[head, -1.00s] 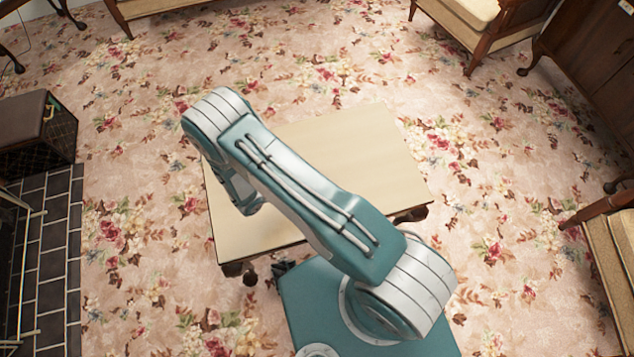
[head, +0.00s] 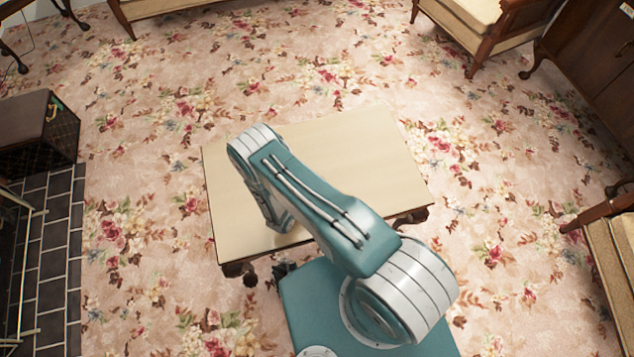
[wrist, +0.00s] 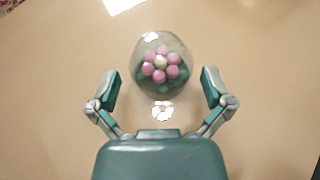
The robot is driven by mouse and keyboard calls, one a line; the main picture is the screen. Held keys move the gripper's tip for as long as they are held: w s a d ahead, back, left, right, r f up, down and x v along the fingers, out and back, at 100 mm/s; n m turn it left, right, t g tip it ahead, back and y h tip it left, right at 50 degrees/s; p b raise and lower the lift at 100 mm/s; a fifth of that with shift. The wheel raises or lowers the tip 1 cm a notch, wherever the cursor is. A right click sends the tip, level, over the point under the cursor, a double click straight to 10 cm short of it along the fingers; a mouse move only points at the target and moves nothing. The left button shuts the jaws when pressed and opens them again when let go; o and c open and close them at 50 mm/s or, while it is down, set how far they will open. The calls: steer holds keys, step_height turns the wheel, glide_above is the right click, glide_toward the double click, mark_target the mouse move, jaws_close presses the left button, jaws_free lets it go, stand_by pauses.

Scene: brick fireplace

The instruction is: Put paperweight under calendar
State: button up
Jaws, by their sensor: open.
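A round clear glass paperweight (wrist: 161,62) with a pink and green flower inside sits on the tan tabletop in the wrist view. My gripper (wrist: 161,84) is open, with one finger on each side of the paperweight's near part and a gap on both sides. A white flat thing (wrist: 122,4) is cut off by the top edge of the wrist view; it may be the calendar, but I cannot tell. In the head view, my arm hides the gripper and the paperweight, and no calendar shows.
The low table (head: 340,150) stands in front of my base, its right part bare. Flowered carpet surrounds it. A dark box (head: 38,130) and black hearth tiles (head: 50,250) lie to the left. Armchairs (head: 470,25) and a dark cabinet (head: 600,70) stand at the right.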

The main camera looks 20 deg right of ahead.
steer(key=x, duration=0.3)
steer(key=shift+w+d+f, duration=0.1)
steer(key=shift+w+d, duration=0.05)
steer(key=shift+d, duration=0.05)
steer(key=shift+c, duration=0.3)
steer(key=c, duration=1)
steer(key=shift+c, duration=0.3)
